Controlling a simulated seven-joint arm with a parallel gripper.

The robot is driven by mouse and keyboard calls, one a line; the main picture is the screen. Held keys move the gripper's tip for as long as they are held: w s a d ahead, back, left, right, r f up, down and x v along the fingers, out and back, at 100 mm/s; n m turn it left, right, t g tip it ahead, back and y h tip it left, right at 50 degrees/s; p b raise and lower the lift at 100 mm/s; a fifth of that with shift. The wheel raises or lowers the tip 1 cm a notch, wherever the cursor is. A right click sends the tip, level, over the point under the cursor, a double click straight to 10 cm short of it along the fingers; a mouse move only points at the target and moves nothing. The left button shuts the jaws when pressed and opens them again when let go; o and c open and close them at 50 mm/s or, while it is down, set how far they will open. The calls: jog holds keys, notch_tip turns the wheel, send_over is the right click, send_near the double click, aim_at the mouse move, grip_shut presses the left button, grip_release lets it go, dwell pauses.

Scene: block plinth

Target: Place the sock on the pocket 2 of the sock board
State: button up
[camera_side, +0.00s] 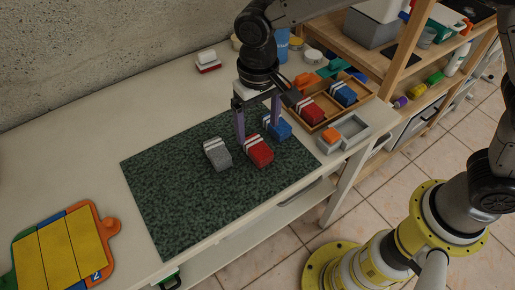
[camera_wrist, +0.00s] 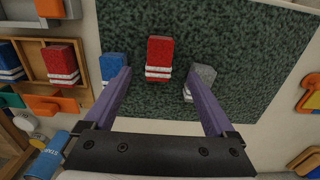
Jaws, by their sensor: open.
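Three folded socks with white stripes stand on the dark green mat (camera_side: 165,190): a grey one (camera_side: 217,154), a red one (camera_side: 260,152) and a blue one (camera_side: 279,128). My gripper (camera_side: 257,132) is open and empty, its purple fingers pointing down near the socks. In the wrist view the red sock (camera_wrist: 166,58) shows between the fingertips (camera_wrist: 157,72), with the blue sock (camera_wrist: 112,66) by the left finger and the grey sock (camera_wrist: 202,78) by the right. The sock board (camera_side: 72,246) lies at the far left, with yellow pockets; a "2" marks the blue-edged one.
A wooden tray (camera_side: 352,105) with red and blue socks stands right of the mat. A grey box (camera_side: 353,128) with an orange block is at the table's right edge. A red-and-white item (camera_side: 208,62) lies at the back. The mat's left part is clear.

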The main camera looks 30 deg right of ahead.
aim_at(257, 146)
jog(key=f, duration=0.8)
jog(key=shift+w+f, duration=0.1)
jog(key=shift+w, duration=0.1)
jog(key=shift+c, duration=0.3)
grip_shut()
